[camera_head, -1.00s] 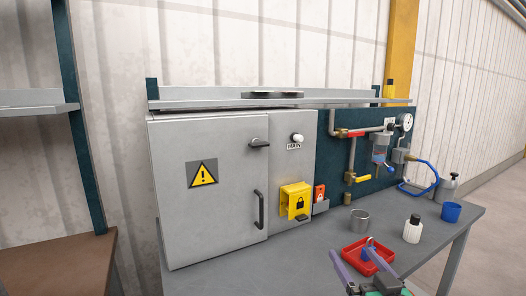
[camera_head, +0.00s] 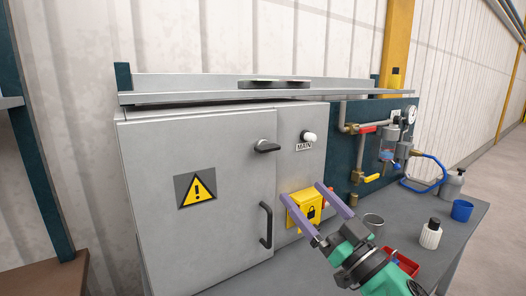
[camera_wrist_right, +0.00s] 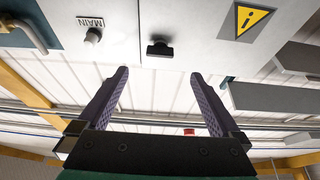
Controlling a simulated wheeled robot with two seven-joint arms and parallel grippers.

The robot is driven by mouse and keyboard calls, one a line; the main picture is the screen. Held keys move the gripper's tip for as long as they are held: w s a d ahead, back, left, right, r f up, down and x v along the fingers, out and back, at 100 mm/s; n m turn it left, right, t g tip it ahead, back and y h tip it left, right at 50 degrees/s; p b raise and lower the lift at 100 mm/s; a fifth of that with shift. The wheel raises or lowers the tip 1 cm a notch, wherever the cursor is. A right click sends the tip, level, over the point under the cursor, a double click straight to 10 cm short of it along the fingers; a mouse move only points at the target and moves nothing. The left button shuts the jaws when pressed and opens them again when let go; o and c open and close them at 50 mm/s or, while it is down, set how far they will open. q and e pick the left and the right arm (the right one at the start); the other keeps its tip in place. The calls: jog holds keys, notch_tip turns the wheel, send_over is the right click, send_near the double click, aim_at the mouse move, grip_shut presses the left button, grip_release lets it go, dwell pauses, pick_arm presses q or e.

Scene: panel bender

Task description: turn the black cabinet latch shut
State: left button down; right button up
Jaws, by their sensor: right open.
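The black cabinet latch (camera_head: 266,146) sits near the upper right edge of the grey cabinet door (camera_head: 215,235), lying roughly sideways. It also shows in the right wrist view (camera_wrist_right: 160,49), above and between my fingers and apart from them. My right gripper (camera_head: 307,212) is open and empty, in front of the yellow lockout box, below and to the right of the latch. In the right wrist view its two purple fingers (camera_wrist_right: 160,78) are spread wide. My left gripper is not in view.
The black door handle (camera_head: 266,225) stands out below the latch. The white MAIN knob (camera_head: 309,137) is right of it. A shelf (camera_head: 220,95) overhangs the cabinet top.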

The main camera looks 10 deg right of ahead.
aim_at(260, 150)
pick_arm(q)
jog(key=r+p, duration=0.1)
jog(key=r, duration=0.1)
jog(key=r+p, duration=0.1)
jog(key=p, duration=0.1)
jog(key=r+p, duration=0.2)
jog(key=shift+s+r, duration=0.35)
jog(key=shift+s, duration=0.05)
pick_arm(e)
jog(key=x, duration=1.3)
jog(key=shift+s+r, duration=0.25)
jog(key=shift+r, duration=0.15)
jog(key=shift+c, duration=0.3)
jog(key=c, duration=1.2)
jog(key=shift+c, duration=0.2)
